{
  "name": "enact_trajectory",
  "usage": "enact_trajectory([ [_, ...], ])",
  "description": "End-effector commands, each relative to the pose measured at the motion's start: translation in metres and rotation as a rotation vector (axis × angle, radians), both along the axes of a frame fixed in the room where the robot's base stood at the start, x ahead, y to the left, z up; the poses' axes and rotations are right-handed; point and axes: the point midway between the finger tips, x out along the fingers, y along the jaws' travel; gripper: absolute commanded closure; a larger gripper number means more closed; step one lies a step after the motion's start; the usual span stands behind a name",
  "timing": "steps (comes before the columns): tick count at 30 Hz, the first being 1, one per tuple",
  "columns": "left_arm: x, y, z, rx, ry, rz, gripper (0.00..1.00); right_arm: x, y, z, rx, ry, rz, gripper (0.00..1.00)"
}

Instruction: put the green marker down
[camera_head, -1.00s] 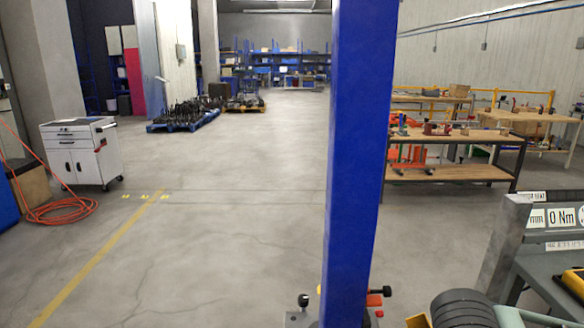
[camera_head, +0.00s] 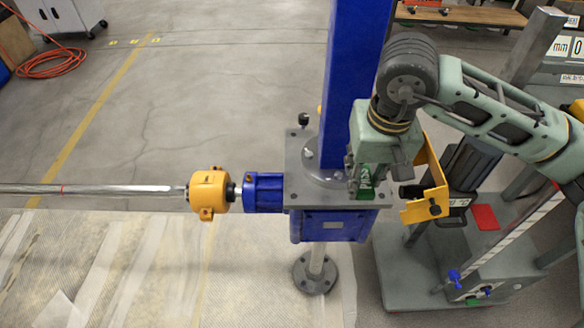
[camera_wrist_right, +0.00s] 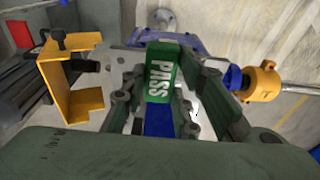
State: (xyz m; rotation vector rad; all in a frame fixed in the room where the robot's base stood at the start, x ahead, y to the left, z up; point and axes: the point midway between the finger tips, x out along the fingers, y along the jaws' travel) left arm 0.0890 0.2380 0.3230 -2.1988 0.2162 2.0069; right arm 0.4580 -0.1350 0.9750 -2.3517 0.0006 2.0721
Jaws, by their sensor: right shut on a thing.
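The green marker (camera_head: 366,181) is a small block with white PASS lettering. It is between the fingers of my right gripper (camera_head: 362,176), at the grey top plate (camera_head: 299,160) of the blue screw jack (camera_head: 333,227). In the right wrist view the marker (camera_wrist_right: 161,77) is gripped from both sides, with the lettering showing. My right gripper (camera_wrist_right: 158,92) is shut on it. The marker looks to be at or just above the plate; I cannot tell if it touches. My left gripper is not in view.
A blue column (camera_head: 352,90) rises from the jack next to my right gripper. A yellow bracket (camera_head: 430,185) stands just right of the gripper. A yellow coupling (camera_head: 208,193) and shaft (camera_head: 100,190) run left. A grey stand (camera_head: 440,285) is at lower right.

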Motion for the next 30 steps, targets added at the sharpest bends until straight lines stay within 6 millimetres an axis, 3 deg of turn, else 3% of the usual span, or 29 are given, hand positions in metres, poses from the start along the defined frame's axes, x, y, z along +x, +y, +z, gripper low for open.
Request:
enact_trajectory([
  [1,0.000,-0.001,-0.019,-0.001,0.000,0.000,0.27,0.010,0.011,-0.010,0.002,-0.003,0.003,0.99],
  [7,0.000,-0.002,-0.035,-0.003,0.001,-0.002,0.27,0.029,0.034,-0.007,-0.003,0.003,0.006,0.99],
  [11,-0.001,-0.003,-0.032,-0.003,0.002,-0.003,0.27,0.037,0.048,-0.010,-0.004,0.008,0.008,0.99],
  [24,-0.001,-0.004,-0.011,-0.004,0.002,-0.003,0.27,0.083,0.126,-0.064,-0.004,0.008,0.007,0.99],
  [30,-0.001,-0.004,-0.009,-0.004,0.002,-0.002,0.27,0.090,0.136,-0.076,-0.005,0.006,0.005,0.99],
])
